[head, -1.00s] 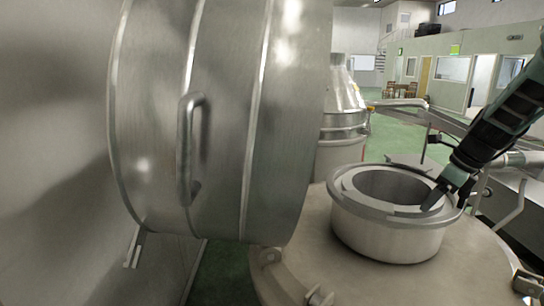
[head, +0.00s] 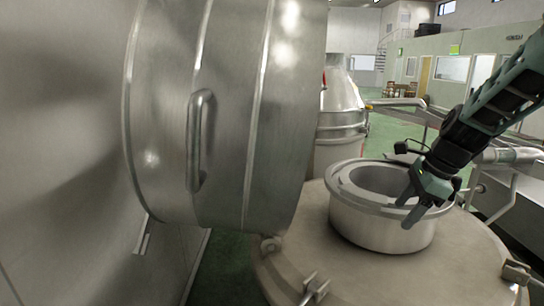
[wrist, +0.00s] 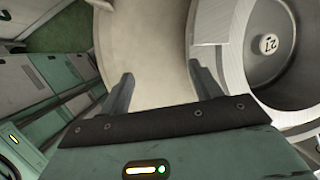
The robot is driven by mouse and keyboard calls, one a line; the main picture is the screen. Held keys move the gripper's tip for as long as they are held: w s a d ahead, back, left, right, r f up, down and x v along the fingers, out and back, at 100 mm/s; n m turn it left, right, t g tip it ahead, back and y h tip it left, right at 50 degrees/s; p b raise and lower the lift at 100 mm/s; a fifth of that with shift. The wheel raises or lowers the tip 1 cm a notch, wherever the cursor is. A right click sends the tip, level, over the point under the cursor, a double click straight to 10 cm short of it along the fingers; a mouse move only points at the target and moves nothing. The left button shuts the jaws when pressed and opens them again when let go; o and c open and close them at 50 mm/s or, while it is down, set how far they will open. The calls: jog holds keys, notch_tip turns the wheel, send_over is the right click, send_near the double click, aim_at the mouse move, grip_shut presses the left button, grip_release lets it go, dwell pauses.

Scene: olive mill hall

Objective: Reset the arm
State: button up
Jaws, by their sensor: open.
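My gripper (head: 408,207) is open and empty at the near right rim of a round steel opening (head: 345,206) on top of a large vessel. Its two fingers point down and left in the head view. In the wrist view my gripper (wrist: 160,85) shows both fingers spread wide, with pale vessel surface between them. The round opening (wrist: 205,45) lies to their right there, with a white disc marked with characters (wrist: 269,44) on its floor. I cannot tell whether a finger touches the rim.
A big steel drum with a handle (head: 200,140) fills the left. The vessel's domed top (head: 300,230) has clamps at its edge. A steel can with a cone top (head: 340,120) stands behind. Pipes and rails (head: 515,155) run at the right. Green floor shows beyond.

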jog(key=s+a+n+g, duration=0.2)
jog(key=s+a+n, duration=1)
jog(key=s+a, duration=0.1)
jog(key=s+a+f+n+h, duration=0.1)
jog(key=s+a+n, duration=0.1)
jog(key=s+n, duration=0.65)
jog(key=s+a+f+n+h, duration=0.1)
jog(key=s+a+n+h, duration=0.1)
jog(key=s+n, duration=0.6)
notch_tip(320, 180, down, 15)
jog(key=s+b, duration=0.1)
jog(key=b, duration=1.3)
jog(key=shift+s+d+b, duration=0.25)
jog(key=shift+d+b, duration=0.05)
jog(key=shift+d, duration=0.05)
